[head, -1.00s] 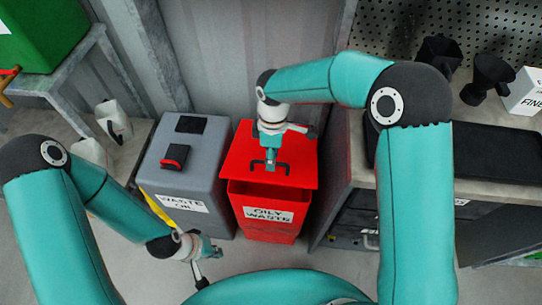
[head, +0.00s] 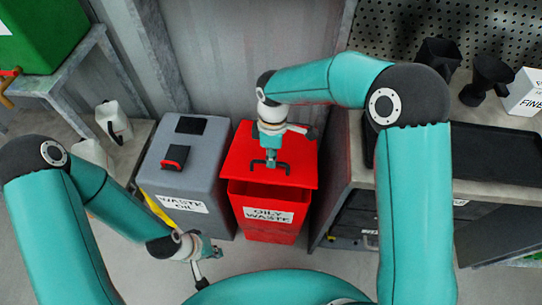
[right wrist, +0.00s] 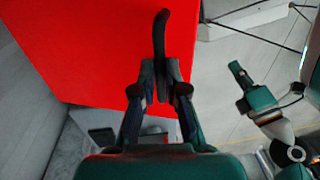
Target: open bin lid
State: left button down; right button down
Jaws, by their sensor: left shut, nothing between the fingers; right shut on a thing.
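The red bin (head: 270,228) labelled OILY WASTE stands in the middle of the head view. Its red lid (head: 236,163) has a black bar handle (head: 285,167) on top. My right gripper (head: 270,163) reaches down from above and is shut on the handle. In the right wrist view the fingers (right wrist: 160,88) close around the black handle (right wrist: 161,35) against the red lid (right wrist: 85,45). My left gripper (head: 212,252) is shut and empty, low in front of the bins.
A grey WASTE OIL bin (head: 205,160) stands close to the left of the red bin. A workbench with a black tray (head: 490,152) stands to the right. A metal wall (head: 235,60) is behind. Open floor (head: 140,270) lies in front.

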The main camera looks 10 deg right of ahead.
jog(key=w+d+r+p, duration=0.2)
jog(key=w+r+p, duration=0.7)
jog(key=shift+d, duration=0.4)
jog(key=c, duration=1.5)
grip_release()
jog(key=shift+c, duration=0.2)
jog(key=o, duration=0.3)
jog(key=shift+w+f, duration=0.25)
jog(key=shift+w, duration=0.1)
jog(key=shift+o, duration=0.2)
jog(key=shift+s+r, duration=0.2)
jog(key=shift+f, duration=0.1)
